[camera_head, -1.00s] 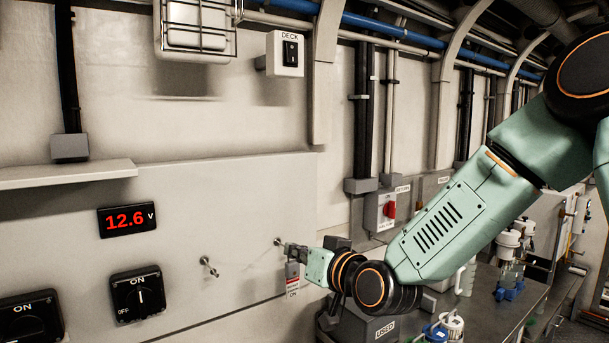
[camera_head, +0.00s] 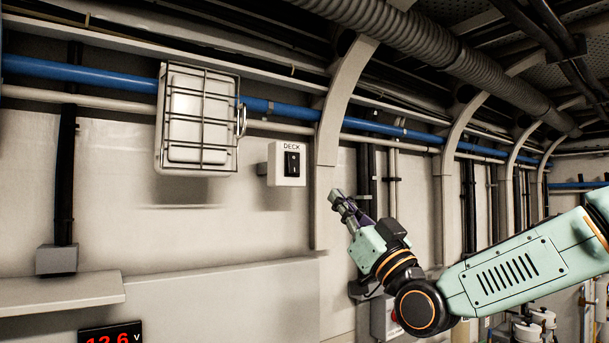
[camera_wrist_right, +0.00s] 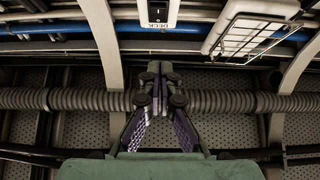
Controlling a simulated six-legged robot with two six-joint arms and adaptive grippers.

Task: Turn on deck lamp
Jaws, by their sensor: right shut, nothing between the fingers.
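The deck switch (camera_head: 287,164) is a white box labelled DECK with a black rocker, fixed to the wall left of a curved rib. It also shows at the top of the right wrist view (camera_wrist_right: 158,12). The caged lamp (camera_head: 197,119) hangs on the wall left of the switch and looks unlit; it also shows in the right wrist view (camera_wrist_right: 252,30). My right gripper (camera_head: 335,197) is shut and empty, to the right of and a little below the switch, apart from it. Its closed fingers also show in the right wrist view (camera_wrist_right: 158,70). My left gripper is not in view.
A blue pipe (camera_head: 362,124) and a curved rib (camera_head: 328,145) run near the switch. A ribbed duct (camera_head: 450,55) crosses overhead. A small ledge (camera_head: 62,293) and a red voltage display (camera_head: 110,336) are at lower left. The wall below the switch is clear.

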